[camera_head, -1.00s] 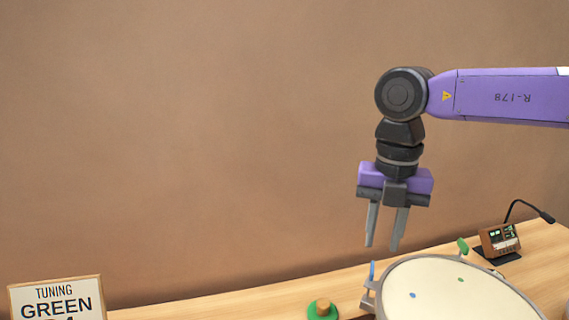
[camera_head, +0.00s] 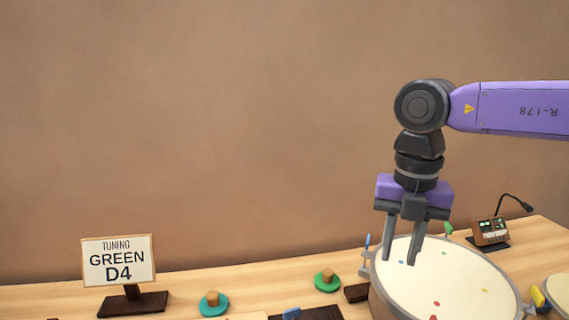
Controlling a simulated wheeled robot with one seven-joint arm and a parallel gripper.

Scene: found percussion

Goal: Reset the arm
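My gripper (camera_head: 400,250) hangs from my purple arm at the right of the head view, pointing down. Its two grey fingers are apart with nothing between them. The fingertips appear in front of the back left part of a round drum (camera_head: 450,283) with a cream head. The gap between the fingertips and the drum head is hard to judge. The drum head carries small blue, green, red and yellow marks. A green tuning key or lug (camera_head: 448,229) stands at its back rim and a blue one (camera_head: 367,240) at its left rim.
A sign (camera_head: 118,262) reading "TUNING GREEN D4" stands at the left. A teal knobbed disc (camera_head: 213,304) and a green knobbed disc (camera_head: 327,281) lie on the wooden table (camera_head: 190,285). A small device with a microphone (camera_head: 490,231) is behind the drum. The wall above is clear.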

